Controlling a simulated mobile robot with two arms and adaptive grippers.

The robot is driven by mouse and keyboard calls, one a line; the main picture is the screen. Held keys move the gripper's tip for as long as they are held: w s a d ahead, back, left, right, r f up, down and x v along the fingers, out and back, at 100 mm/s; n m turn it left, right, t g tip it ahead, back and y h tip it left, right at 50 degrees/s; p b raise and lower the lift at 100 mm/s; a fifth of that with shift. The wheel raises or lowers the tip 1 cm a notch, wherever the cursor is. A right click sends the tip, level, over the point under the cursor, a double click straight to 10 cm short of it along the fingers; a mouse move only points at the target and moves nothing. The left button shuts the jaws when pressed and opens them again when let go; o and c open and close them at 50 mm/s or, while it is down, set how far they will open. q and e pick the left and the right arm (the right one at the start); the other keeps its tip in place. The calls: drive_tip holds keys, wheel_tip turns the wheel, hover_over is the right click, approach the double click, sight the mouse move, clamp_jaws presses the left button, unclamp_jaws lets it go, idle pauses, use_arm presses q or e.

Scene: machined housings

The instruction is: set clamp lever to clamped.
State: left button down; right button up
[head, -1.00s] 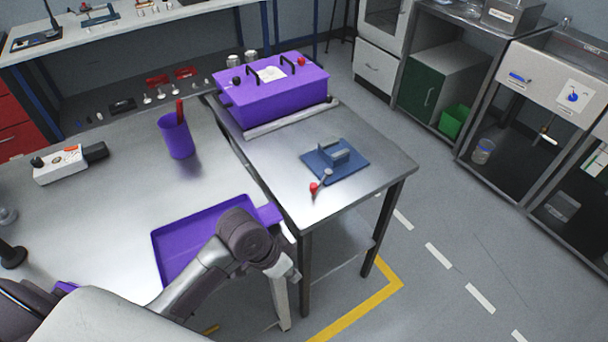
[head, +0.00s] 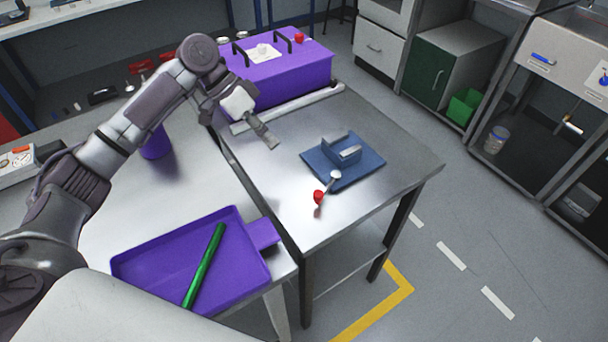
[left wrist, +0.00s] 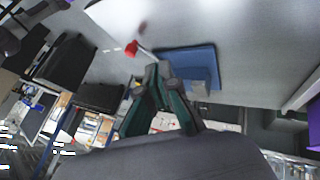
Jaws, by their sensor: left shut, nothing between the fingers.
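The clamp lever (head: 327,185) has a red knob and a light metal arm. It is joined to a blue clamp fixture (head: 345,160) with a grey block on it, on the metal side table. The knob points toward the table's front edge. My left gripper (head: 268,141) is shut and empty above the table, left of the fixture and apart from it. In the left wrist view the red knob (left wrist: 131,48) and the blue plate (left wrist: 205,62) show beyond the shut fingers (left wrist: 158,75). My right gripper is not in view.
A purple box (head: 285,75) with black handles stands at the back of the side table, behind a light bar (head: 290,108). A purple tray (head: 150,268) with a green rod (head: 205,264) is on the left bench. The side table's front right is clear.

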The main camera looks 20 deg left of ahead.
use_arm(q)
drive_tip(key=p, duration=0.2)
approach(327, 185)
drive_tip(key=f, duration=0.4)
drive_tip(key=shift+s+a+f, duration=0.3)
drive_tip(key=shift+s+a, duration=0.1)
drive_tip(key=shift+s+d+r+p, duration=0.15)
drive_tip(key=shift+s+d+p, duration=0.3)
drive_tip(key=shift+s+d, duration=0.75)
drive_tip(key=shift+d, duration=0.15)
drive_tip(key=shift+d, duration=0.1)
